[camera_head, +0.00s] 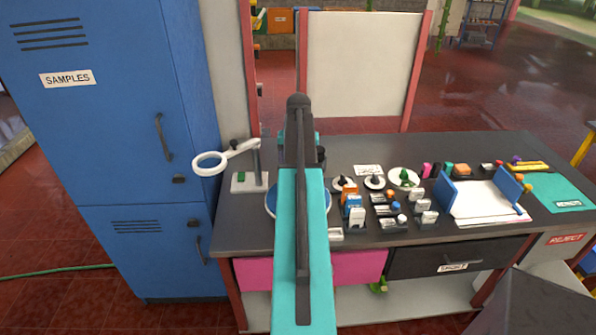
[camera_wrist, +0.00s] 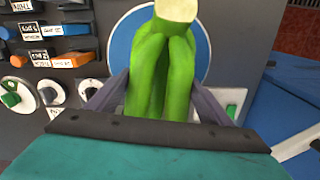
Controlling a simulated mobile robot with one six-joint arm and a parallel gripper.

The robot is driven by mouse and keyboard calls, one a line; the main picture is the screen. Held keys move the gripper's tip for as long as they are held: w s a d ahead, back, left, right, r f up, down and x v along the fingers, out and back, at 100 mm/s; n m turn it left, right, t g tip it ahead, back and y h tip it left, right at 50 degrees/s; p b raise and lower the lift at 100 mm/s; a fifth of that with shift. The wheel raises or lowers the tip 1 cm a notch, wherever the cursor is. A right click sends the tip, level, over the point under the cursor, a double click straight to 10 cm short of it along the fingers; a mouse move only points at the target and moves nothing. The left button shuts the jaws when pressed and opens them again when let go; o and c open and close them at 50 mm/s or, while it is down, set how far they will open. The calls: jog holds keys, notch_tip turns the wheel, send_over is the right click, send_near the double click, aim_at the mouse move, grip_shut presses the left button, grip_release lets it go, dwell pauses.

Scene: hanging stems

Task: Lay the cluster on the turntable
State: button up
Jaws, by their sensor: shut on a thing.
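A green cluster (camera_wrist: 160,75) of thick fingers with a pale cut end fills the middle of the wrist view. My gripper (camera_wrist: 160,98) is shut on it, with a dark finger at each side. The turntable (camera_wrist: 125,38), a blue disc with a white rim, shows behind the cluster in the wrist view. I cannot tell whether the cluster touches it. In the head view, my teal arm covers most of the turntable (camera_head: 270,203), and the cluster and my fingertips are hidden.
A magnifier (camera_head: 210,161) on a stand is left of the arm. Several small labelled blocks and dials stand close on the right, then a white tray with blue sides (camera_head: 480,200). A blue cabinet (camera_head: 95,130) stands left of the dark bench (camera_head: 400,145).

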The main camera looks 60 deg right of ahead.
jog(key=shift+f+b, duration=0.8)
jog(key=shift+f, duration=1.15)
jog(key=shift+s+f, duration=0.1)
jog(key=shift+f, duration=0.25)
jog(key=o, duration=2.1)
jog(key=shift+f, duration=0.1)
notch_tip(320, 180, up, 14)
jog(key=p, duration=0.5)
jog(key=shift+p, duration=0.4)
